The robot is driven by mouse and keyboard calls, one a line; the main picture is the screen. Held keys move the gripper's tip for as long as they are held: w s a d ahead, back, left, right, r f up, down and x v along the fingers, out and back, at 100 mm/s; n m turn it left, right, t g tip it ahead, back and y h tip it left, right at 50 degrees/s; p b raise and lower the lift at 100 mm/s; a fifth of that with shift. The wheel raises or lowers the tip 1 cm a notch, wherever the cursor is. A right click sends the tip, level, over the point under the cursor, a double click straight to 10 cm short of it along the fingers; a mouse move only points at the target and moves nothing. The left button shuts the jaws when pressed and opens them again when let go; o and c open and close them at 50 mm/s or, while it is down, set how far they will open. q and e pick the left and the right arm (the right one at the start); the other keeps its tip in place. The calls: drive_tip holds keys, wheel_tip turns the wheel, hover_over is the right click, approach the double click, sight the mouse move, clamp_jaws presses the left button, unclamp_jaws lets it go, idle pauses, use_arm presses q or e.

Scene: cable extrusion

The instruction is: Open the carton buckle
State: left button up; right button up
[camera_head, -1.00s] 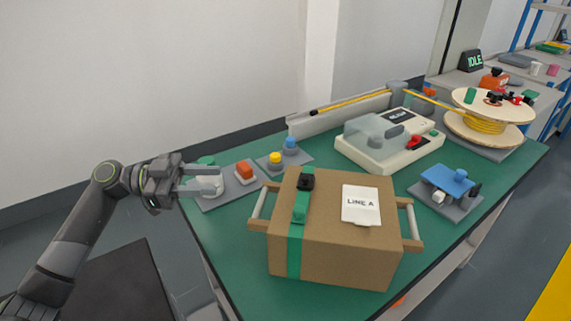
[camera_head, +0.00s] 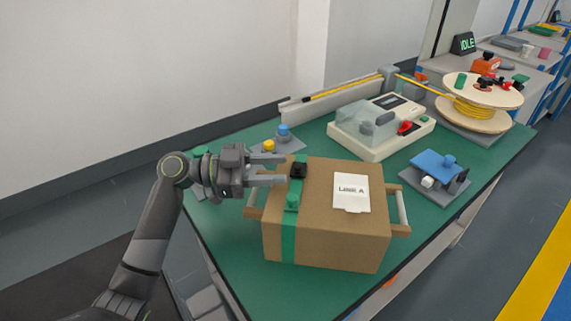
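The brown carton (camera_head: 330,230) stands on the green table, with a white "LINE A" label (camera_head: 351,193) on its top. A green strap (camera_head: 287,235) runs over its left part, with a black buckle (camera_head: 298,170) at the far end of the strap on top. My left gripper (camera_head: 284,169) is open, its two fingers pointing right, with the tips just left of the black buckle. Contact with the buckle cannot be told. The fingers hide part of the carton's far left edge and left handle. My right gripper is not in view.
Yellow (camera_head: 268,145) and blue (camera_head: 283,130) buttons stand behind the gripper. A cream machine with a clear cover (camera_head: 378,135) stands behind the carton. A blue clamp fixture (camera_head: 436,165) and a cable spool (camera_head: 480,90) are to the right. Green table (camera_head: 225,240) is bare left of the carton.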

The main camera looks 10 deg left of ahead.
sight(299, 166)
use_arm(q)
drive_tip(key=shift+x, duration=1.45)
clamp_jaws()
